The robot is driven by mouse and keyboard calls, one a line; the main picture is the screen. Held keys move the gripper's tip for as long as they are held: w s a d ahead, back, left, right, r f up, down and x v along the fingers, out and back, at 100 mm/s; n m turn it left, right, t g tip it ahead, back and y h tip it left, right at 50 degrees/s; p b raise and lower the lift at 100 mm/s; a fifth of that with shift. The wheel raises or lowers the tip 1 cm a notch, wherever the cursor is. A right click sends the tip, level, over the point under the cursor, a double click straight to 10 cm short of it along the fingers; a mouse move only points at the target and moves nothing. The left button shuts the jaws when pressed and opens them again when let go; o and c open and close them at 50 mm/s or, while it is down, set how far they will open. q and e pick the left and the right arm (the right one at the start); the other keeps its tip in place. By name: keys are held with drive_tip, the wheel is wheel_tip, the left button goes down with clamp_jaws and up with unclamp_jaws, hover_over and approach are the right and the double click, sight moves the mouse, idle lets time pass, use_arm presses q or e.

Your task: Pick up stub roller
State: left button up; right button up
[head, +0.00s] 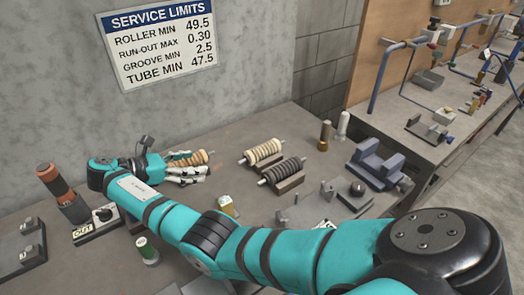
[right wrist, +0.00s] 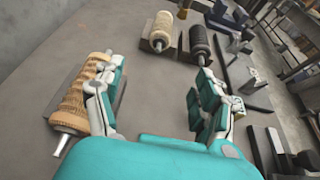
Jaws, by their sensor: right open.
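I cannot tell by label which roller is the stub roller. A tan, ridged roller (head: 190,159) with a metal shaft lies beside my right gripper (head: 183,172); in the right wrist view this roller (right wrist: 80,92) is at the left, just outside the left finger. My right gripper (right wrist: 160,105) is open, with bare bench between its fingers. A second tan grooved roller (head: 262,151) and a black grooved roller (head: 283,171) lie on blocks to the right; both show at the top of the wrist view, tan (right wrist: 161,25) and black (right wrist: 199,42). My left gripper is not in view.
A red-brown and dark upright stack (head: 60,188) and a block marked OUT (head: 97,222) stand left. Small bottles (head: 228,206) (head: 147,250) stand near my arm. A blue-grey fixture (head: 378,165) and upright cylinders (head: 325,136) are right. A sign (head: 160,45) hangs behind.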

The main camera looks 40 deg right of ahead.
drive_tip(key=f, duration=0.1)
drive_tip(key=p, duration=0.3)
approach(241, 161)
drive_tip(key=x, duration=0.5)
drive_tip(key=shift+w+d+f, duration=0.1)
drive_tip(key=shift+w+d, duration=0.05)
drive_tip(key=shift+d, duration=0.05)
drive_tip(key=p+x, duration=0.1)
drive_tip(key=x, duration=0.4)
drive_tip(key=shift+d, duration=0.3)
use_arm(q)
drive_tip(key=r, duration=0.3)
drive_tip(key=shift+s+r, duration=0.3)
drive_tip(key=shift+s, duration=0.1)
use_arm(e)
drive_tip(key=shift+a, duration=0.1)
drive_tip(key=shift+c, duration=0.2)
drive_tip(key=shift+c, duration=1.2)
clamp_jaws()
